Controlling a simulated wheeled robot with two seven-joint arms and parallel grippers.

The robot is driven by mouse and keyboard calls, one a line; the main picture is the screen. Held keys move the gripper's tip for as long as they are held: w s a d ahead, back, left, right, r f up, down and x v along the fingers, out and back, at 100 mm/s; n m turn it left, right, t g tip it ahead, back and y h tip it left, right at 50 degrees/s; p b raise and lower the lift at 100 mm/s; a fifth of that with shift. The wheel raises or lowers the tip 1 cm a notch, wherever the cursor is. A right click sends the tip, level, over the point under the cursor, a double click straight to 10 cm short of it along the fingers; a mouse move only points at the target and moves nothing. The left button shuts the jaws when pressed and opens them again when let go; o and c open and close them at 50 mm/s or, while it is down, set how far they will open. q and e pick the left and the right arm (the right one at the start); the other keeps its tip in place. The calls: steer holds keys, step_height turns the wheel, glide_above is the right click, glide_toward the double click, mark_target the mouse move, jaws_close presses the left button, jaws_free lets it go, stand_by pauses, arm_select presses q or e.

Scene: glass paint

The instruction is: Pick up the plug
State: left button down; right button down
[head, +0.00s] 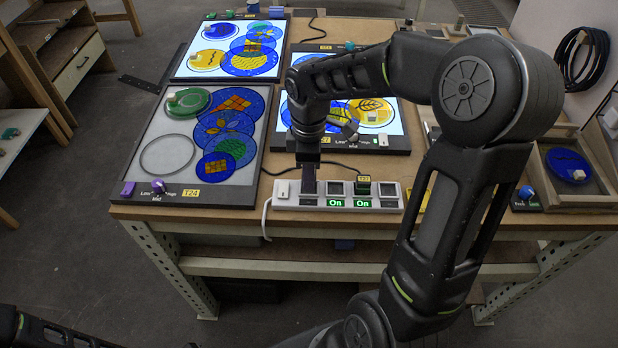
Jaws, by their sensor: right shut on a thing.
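My right gripper (308,188) comes down onto the white power strip (284,201) at the table's front edge. It points straight down over the second position from the left, shut on a dark plug there. The gripper hides most of that plug, and I cannot tell whether it is still seated in its socket. A second plug (363,186), with a green tag, sits in the strip further right. Two green "On" displays show on the strip. My left gripper is out of the picture; only part of its arm shows at the bottom left.
An unlit light panel labelled T24 (157,186) lies left of the strip, with coloured glass discs on it. Lit panels (184,66) lie behind. A tray with a blue disc (566,166) is at the right. A white cable (266,215) hangs at the strip's left end.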

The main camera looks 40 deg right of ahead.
step_height(320, 180, up, 8)
steer(key=shift+f+b, duration=0.1)
steer(key=shift+b, duration=0.3)
stand_by(0.4)
steer(key=shift+r+p, duration=2.1)
steer(key=shift+r, duration=0.45)
steer(key=s+d+f+b, duration=0.1)
steer(key=f, duration=0.2)
steer(key=s+d+f+b, duration=0.1)
steer(key=d+f, duration=0.1)
steer(key=f, duration=0.1)
steer(key=s+d+f+b, duration=0.1)
steer(key=d+f, duration=0.1)
steer(key=f, duration=0.1)
steer(key=shift+s, duration=0.35)
steer(key=shift+f+b, duration=0.2)
steer(key=shift+b, duration=0.15)
steer(key=shift+f+b, duration=1.6)
steer(key=shift+f, duration=0.6)
